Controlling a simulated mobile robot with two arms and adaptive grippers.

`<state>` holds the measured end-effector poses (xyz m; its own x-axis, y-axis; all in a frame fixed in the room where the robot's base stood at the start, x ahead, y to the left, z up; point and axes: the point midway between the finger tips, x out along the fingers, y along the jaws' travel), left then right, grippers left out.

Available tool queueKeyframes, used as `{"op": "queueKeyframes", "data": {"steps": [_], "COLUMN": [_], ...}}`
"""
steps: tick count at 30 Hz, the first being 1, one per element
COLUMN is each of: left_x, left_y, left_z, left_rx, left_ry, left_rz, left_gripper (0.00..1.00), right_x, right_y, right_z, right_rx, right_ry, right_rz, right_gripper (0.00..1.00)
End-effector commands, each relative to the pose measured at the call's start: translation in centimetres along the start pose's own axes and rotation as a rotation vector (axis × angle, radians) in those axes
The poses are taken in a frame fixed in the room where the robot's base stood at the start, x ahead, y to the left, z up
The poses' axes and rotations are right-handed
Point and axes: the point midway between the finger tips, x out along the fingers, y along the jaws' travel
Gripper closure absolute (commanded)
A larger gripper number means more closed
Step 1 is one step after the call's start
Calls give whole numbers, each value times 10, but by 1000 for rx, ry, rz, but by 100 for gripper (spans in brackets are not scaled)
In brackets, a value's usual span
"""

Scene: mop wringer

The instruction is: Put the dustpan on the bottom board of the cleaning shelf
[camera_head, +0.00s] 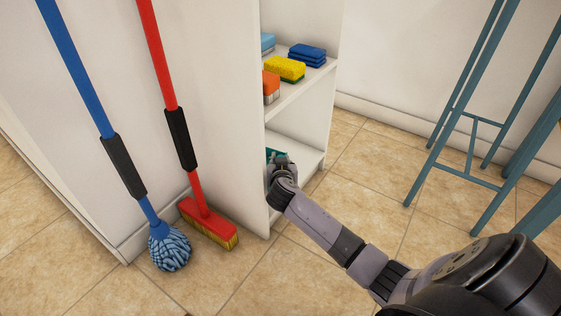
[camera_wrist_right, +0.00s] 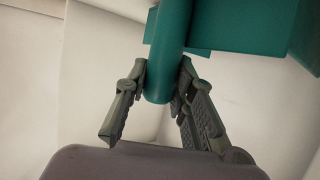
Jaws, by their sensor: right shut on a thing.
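The cleaning shelf (camera_head: 222,110) is a white upright unit in the head view. Its bottom board (camera_head: 298,152) shows beneath the middle board. My right gripper (camera_head: 281,160) reaches into the bottom compartment from the front. A small teal part of the dustpan (camera_head: 272,152) shows there, mostly hidden by the gripper and the shelf side. In the right wrist view, my right gripper (camera_wrist_right: 157,95) is shut on the teal dustpan's handle (camera_wrist_right: 165,60). The wider teal pan (camera_wrist_right: 235,25) extends behind it. Whether the dustpan touches the board cannot be told. My left gripper is not in view.
Sponges, among them a yellow one (camera_head: 284,68) and a blue one (camera_head: 307,54), sit on the middle board. A blue mop (camera_head: 170,247) and a red broom (camera_head: 208,222) lean left of the shelf. A blue-green stool (camera_head: 470,130) stands at right. The floor between is clear.

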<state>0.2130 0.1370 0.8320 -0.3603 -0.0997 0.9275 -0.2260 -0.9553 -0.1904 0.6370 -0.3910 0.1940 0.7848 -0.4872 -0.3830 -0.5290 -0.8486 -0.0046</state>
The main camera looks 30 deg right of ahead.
Motion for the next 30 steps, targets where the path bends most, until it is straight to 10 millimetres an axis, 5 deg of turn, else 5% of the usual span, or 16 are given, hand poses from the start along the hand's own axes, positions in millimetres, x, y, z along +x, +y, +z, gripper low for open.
{"op": "queueKeyframes", "data": {"steps": [7, 8, 18, 30], "left_x": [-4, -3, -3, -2], "left_y": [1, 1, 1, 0], "left_z": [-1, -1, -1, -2], "left_rx": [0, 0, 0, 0], "left_ry": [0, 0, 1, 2], "left_rz": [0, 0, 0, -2], "left_gripper": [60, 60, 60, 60], "right_x": [2, 2, 2, -1], "right_y": [0, 0, 0, 0], "right_z": [5, 5, 4, -2], "right_rx": [0, 0, 0, 1], "right_ry": [1, 1, 1, 0], "right_rz": [0, 0, 0, 0], "right_gripper": [100, 76, 53, 53]}}
